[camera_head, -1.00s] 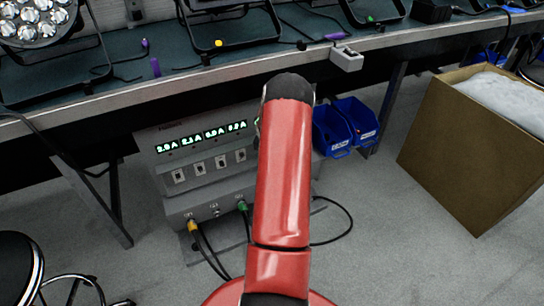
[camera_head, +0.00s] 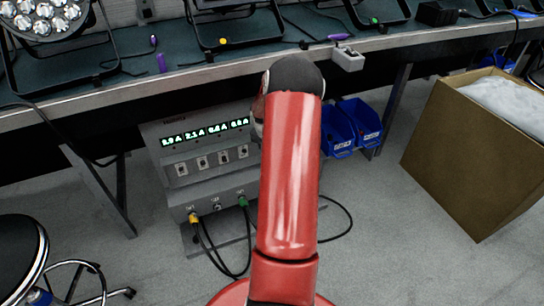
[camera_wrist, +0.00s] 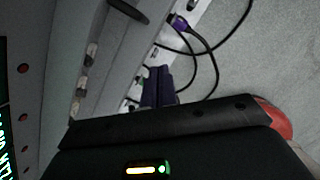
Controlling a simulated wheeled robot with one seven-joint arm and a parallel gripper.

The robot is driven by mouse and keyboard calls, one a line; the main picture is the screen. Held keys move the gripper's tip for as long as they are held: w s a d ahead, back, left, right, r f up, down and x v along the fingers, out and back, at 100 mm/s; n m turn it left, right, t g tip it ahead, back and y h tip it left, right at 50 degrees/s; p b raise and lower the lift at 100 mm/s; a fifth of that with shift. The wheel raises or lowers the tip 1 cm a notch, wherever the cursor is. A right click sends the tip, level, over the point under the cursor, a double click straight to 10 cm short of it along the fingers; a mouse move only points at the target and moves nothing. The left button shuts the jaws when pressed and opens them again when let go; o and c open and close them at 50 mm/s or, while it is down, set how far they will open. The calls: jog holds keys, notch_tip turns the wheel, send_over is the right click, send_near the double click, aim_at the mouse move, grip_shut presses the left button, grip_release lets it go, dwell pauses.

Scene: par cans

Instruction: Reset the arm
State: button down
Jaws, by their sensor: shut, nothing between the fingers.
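My red arm (camera_head: 290,170) stands upright in the middle of the head view, in front of the grey power unit (camera_head: 208,165). My gripper is hidden behind the arm in that view. In the wrist view my gripper (camera_wrist: 158,78) shows as two dark fingers close together, shut with nothing between them. Its dark body fills the bottom of that view. Beyond the fingers are the unit's front (camera_wrist: 125,60) with its switches, and a purple-ended cable plug (camera_wrist: 180,24). I cannot tell whether the fingers touch the unit.
A bench (camera_head: 110,92) with several lamps runs across the back, its edge above the unit. Cables (camera_head: 222,255) hang from the unit's front. Blue bins (camera_head: 360,122) are right of the arm. A cardboard box (camera_head: 460,155) stands at right, a stool (camera_head: 20,255) at left.

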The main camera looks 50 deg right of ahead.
jog(key=v, duration=0.2)
jog(key=shift+s+a+r, duration=0.1)
jog(key=shift+s+r, duration=0.05)
jog(key=shift+r, duration=0.2)
jog(key=a+r+m+t, duration=0.2)
jog(key=a+r+m, duration=0.7)
jog(key=a+r, duration=1.2)
jog(key=s+a+r+m+t+y, duration=0.2)
jog(key=s+a+r+m+t, duration=0.1)
jog(key=s+a+m, duration=0.9)
jog(key=s+a+r, duration=0.1)
jog(key=s+a, duration=0.4)
jog(key=a, duration=0.3)
jog(key=shift+s+a+r+m+y, duration=0.2)
jog(key=shift+s+a+m+y, duration=0.1)
jog(key=shift+s+a, duration=0.1)
